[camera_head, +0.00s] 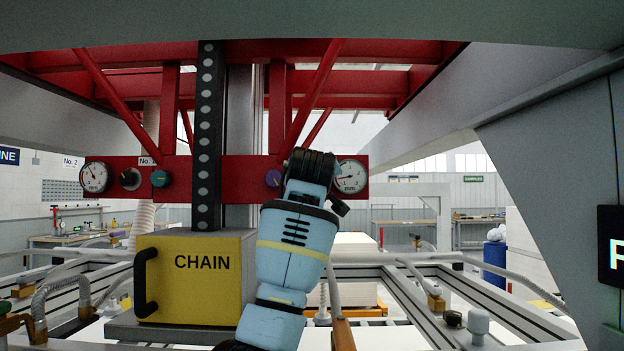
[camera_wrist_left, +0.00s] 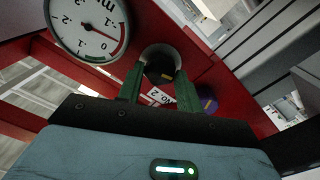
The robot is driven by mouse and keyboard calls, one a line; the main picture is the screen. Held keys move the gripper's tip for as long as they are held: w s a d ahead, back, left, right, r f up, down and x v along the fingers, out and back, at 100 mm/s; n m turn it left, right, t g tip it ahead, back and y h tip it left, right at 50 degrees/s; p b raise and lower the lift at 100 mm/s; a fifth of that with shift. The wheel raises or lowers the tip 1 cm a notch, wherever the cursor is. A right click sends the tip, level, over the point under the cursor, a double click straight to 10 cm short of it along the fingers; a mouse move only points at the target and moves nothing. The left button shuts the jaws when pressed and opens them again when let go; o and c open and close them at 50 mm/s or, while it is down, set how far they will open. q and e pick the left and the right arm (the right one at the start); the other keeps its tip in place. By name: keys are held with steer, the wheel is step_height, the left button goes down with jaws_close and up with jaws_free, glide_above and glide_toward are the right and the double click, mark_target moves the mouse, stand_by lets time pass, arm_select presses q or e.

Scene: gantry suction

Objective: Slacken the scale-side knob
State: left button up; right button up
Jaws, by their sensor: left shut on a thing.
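My left arm reaches up in the middle of the head view, its gripper (camera_head: 314,168) at the right part of the red beam (camera_head: 210,195). In the left wrist view the two green fingers of that gripper (camera_wrist_left: 160,76) are shut on a round black knob (camera_wrist_left: 161,58) with a yellow mark. The knob sits between a white dial gauge (camera_wrist_left: 88,27) and a purple knob (camera_wrist_left: 207,104). In the head view this black knob is hidden behind the gripper, while the gauge (camera_head: 349,176) and purple knob (camera_head: 273,178) show on either side. My right gripper is not in view.
The beam's left part carries another gauge (camera_head: 95,177), a black knob (camera_head: 130,180) and a teal knob (camera_head: 160,178). A dark perforated chain strip (camera_head: 207,130) hangs before the beam. A yellow CHAIN box (camera_head: 195,285) with a black handle stands below, left of my arm.

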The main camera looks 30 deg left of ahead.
arm_select(q)
steer(key=o, duration=1)
steer(key=shift+s, duration=0.1)
steer(key=v, duration=0.7)
steer(key=shift+s+d, duration=0.2)
steer(key=shift+s, duration=0.1)
